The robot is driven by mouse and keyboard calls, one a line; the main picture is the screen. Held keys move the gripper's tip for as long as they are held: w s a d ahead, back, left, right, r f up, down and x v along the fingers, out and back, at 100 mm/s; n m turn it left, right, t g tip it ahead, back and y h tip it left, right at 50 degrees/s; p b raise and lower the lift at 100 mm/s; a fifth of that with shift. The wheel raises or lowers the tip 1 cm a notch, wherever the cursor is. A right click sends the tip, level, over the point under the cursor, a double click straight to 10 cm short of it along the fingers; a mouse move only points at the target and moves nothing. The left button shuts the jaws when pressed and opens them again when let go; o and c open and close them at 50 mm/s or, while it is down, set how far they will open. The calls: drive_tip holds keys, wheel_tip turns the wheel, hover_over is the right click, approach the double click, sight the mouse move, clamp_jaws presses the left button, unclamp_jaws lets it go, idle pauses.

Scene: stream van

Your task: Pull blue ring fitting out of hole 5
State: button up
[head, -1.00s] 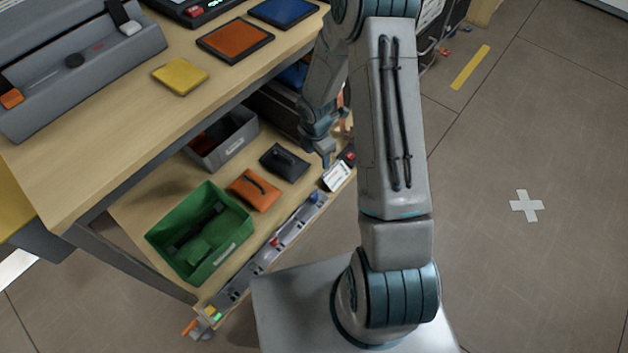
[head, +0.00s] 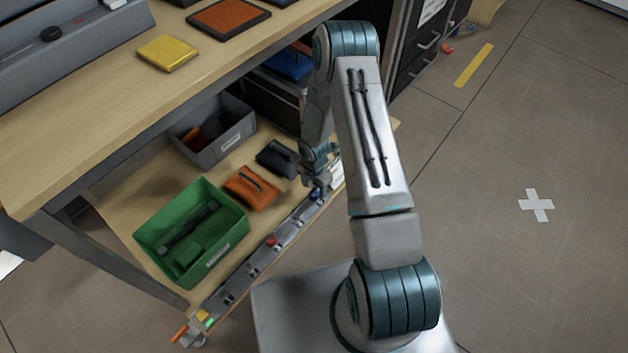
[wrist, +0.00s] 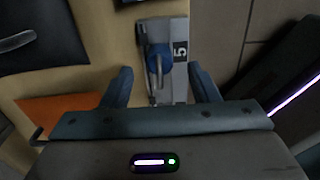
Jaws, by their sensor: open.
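The blue ring fitting (wrist: 160,67) sits in the grey hole strip (wrist: 178,30), beside the label "5" in the wrist view. In the head view the fitting (head: 316,195) is a small blue spot near the far end of the strip (head: 250,262). My gripper (wrist: 160,80) is open, with one finger on each side of the fitting and visible gaps between them. In the head view my gripper (head: 319,185) is over the strip's far end. The hole itself is hidden under the fitting.
A red fitting (head: 270,239) stands further along the strip. An orange pouch (head: 250,190), a black pouch (head: 277,158), a green crate (head: 238,217) and a grey bin (head: 178,137) share the lower shelf. The tabletop (head: 110,130) overhangs the shelf.

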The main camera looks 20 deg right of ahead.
sight(314, 194)
drive_tip(key=shift+f+b, duration=0.3)
drive_tip(key=shift+f, duration=1)
drive_tip(key=shift+r, duration=0.1)
drive_tip(key=c, duration=1.2)
